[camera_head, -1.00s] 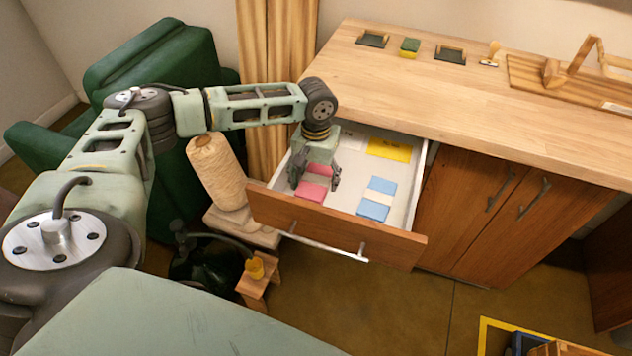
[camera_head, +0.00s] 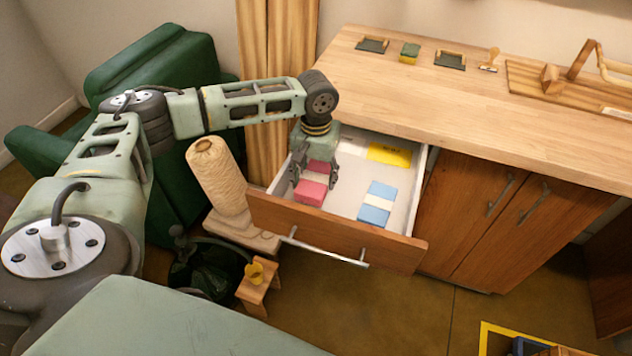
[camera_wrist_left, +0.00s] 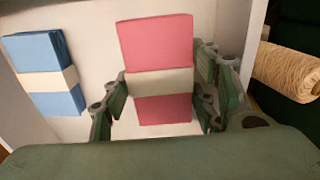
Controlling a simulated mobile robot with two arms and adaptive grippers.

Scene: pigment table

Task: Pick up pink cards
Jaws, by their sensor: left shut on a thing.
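The pink cards (camera_head: 310,193) are a stack with a pale band around the middle, at the left side of the open drawer (camera_head: 340,222). They also show in the left wrist view (camera_wrist_left: 157,42), upright in the picture between the fingers. My left gripper (camera_head: 314,182) points down into the drawer and is shut on the pink cards, one finger on each side near the band; it shows in the left wrist view (camera_wrist_left: 160,108) too. I cannot tell whether the cards are clear of the drawer floor. My right gripper is not in view.
A banded stack of blue cards (camera_head: 376,203) lies to the right in the drawer, with a yellow card (camera_head: 389,153) behind. The wooden counter (camera_head: 440,105) overhangs the drawer's back. A twine spool (camera_head: 217,176) stands left of the drawer.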

